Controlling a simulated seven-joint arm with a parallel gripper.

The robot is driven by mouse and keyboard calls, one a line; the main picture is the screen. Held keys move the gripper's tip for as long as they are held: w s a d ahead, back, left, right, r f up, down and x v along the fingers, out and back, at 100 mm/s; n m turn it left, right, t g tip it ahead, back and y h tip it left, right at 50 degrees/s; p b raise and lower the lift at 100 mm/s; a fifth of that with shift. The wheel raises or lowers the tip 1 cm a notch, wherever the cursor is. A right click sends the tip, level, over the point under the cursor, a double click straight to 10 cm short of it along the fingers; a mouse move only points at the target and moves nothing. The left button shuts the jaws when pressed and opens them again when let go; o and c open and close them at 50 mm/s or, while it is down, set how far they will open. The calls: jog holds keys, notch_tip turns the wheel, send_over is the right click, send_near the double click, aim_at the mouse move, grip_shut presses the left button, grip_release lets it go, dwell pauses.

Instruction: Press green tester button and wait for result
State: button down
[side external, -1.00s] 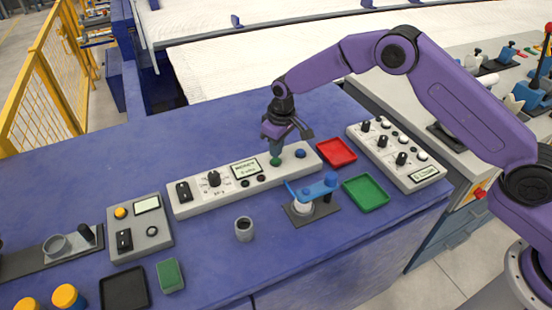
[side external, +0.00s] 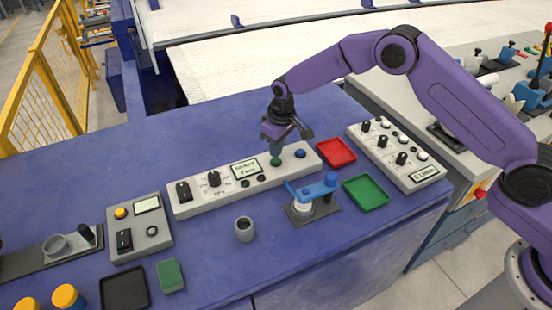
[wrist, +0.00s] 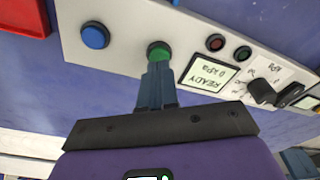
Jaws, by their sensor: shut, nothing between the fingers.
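The long white tester panel (side external: 207,190) lies across the blue table. Its green button (side external: 275,161) is directly under my gripper (side external: 277,151), and it also shows in the wrist view (wrist: 158,49). My gripper is shut and empty, pointing down, with its fingertips at the button and seemingly touching it. How far the button is pressed cannot be told. The tester display (wrist: 209,75) reads READY and 0 kPa in the wrist view. A blue button (wrist: 95,36) sits beside the green one. A blue clamp (side external: 318,188) holds a whitish part (side external: 302,207) in front of the panel.
A grey hollow pipe piece (side external: 244,229) stands on the table. A red tray (side external: 336,153) and a green tray (side external: 366,192) lie right of the panel. Another control panel (side external: 398,155) is further right, and a grey box (side external: 139,228) is at left.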

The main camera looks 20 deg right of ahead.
aim_at(276, 160)
jog(key=shift+f, duration=1)
dwell(0.8)
jog(key=shift+r, duration=3.5)
jog(key=shift+s+r, duration=0.1)
jog(key=s+d+r+n, duration=0.2)
jog(key=s+r, duration=0.3)
jog(key=s, duration=0.4)
jog(key=s+d+r+n, duration=0.1)
jog(key=s+d+r, duration=0.1)
jog(key=s+r, duration=0.6)
jog(key=s+d+n, duration=0.1)
jog(key=s+d, duration=0.4)
jog(key=s, duration=0.3)
jog(key=s+d+n, duration=0.1)
jog(key=s+d, duration=0.4)
jog(key=s, duration=0.4)
jog(key=s+d+n+g, duration=0.1)
jog(key=s+d, duration=0.4)
jog(key=s, duration=0.3)
jog(key=shift+s+d+f+n, duration=0.2)
jog(key=shift+d+f+n, duration=0.1)
